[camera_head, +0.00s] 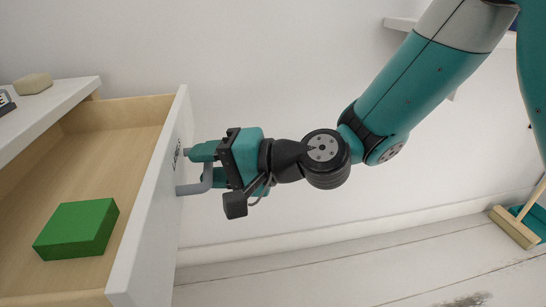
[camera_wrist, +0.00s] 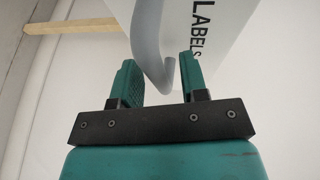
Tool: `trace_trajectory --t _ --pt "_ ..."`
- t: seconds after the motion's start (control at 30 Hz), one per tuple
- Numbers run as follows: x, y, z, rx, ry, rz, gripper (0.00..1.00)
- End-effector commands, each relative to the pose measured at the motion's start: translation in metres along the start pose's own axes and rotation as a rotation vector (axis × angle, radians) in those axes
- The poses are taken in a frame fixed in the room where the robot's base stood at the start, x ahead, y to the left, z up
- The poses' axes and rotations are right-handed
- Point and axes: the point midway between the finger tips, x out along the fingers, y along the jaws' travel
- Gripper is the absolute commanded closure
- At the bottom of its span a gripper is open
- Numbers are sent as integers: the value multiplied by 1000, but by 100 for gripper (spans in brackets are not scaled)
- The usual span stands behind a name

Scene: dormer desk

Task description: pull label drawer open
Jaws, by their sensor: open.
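The label drawer (camera_head: 150,210) stands pulled well out of the white desk, with its wooden inside in view. Its white front carries the word LABELS, readable in the wrist view (camera_wrist: 204,28). A grey bar handle (camera_head: 207,180) sticks out from the front. My gripper (camera_head: 192,166) is at the drawer front, open. In the wrist view the handle (camera_wrist: 152,55) passes between the two teal fingers, with gaps on both sides. I cannot tell whether a finger touches it.
A green block (camera_head: 77,228) lies inside the drawer. A beige stone-like object (camera_head: 33,83) and part of a dark item (camera_head: 6,102) rest on the desk top (camera_head: 55,105). A broom (camera_head: 515,228) is at the far right. The floor right of the drawer looks clear.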

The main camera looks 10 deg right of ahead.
Motion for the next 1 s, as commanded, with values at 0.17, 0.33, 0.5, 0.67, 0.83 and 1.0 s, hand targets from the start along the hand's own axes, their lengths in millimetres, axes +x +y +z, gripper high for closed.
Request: trace_trajectory --t 0.17,0.33,0.5,0.67,0.83,1.0 --pt "-19 0 -2 3 5 2 60" --pt "-59 0 -2 5 8 2 60" --pt "-93 7 -2 -6 6 -7 60" --pt "-109 8 -1 -9 5 -7 60" --pt "-139 5 -2 -3 9 -1 60" --pt "-162 3 -1 0 5 0 60"
